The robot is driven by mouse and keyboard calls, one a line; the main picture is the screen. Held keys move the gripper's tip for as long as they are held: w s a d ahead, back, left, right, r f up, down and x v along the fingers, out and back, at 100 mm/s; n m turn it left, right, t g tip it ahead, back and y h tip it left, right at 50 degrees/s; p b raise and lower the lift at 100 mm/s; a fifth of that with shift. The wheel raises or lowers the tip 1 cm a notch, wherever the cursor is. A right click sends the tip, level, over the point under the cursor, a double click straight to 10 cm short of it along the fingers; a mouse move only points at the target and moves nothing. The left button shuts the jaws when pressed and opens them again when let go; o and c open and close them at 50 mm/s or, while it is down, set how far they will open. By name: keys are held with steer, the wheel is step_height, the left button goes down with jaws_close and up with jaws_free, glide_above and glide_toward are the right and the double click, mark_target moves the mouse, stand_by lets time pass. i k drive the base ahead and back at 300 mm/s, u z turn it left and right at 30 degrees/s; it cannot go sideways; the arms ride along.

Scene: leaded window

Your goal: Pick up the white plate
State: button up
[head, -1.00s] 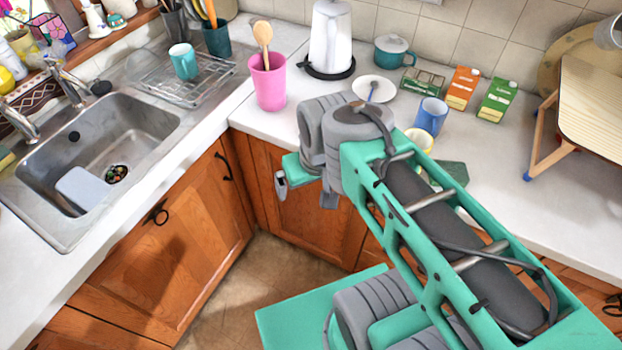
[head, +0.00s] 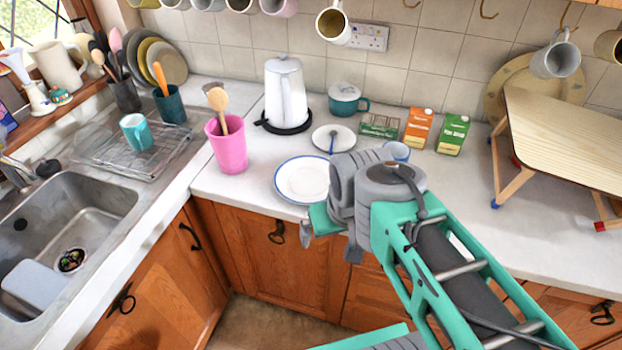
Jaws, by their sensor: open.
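The white plate (head: 302,179) with a blue rim lies flat on the white counter, near its front edge. Its right side is partly covered by my arm. A smaller white saucer (head: 322,137) with a blue-handled spoon on it lies just behind. My gripper (head: 330,242) hangs at the end of my arm, in front of the counter edge and to the lower right of the plate in the picture. Its fingers are apart and look empty, though the arm hides part of them. It does not hold the plate.
A pink cup (head: 226,150) with a wooden spoon stands left of the plate. A white kettle (head: 286,88), a teal pot (head: 345,101), cartons (head: 418,128) and a blue mug (head: 397,151) stand behind and right. A folding wooden table (head: 560,135) stands at right. Mugs hang above.

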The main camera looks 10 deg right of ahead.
mark_target(303, 179)
steer(key=z, duration=1.6)
steer(key=k, duration=1.1)
steer(key=u, duration=1.1)
steer(key=i, duration=1)
steer(key=u, duration=0.05)
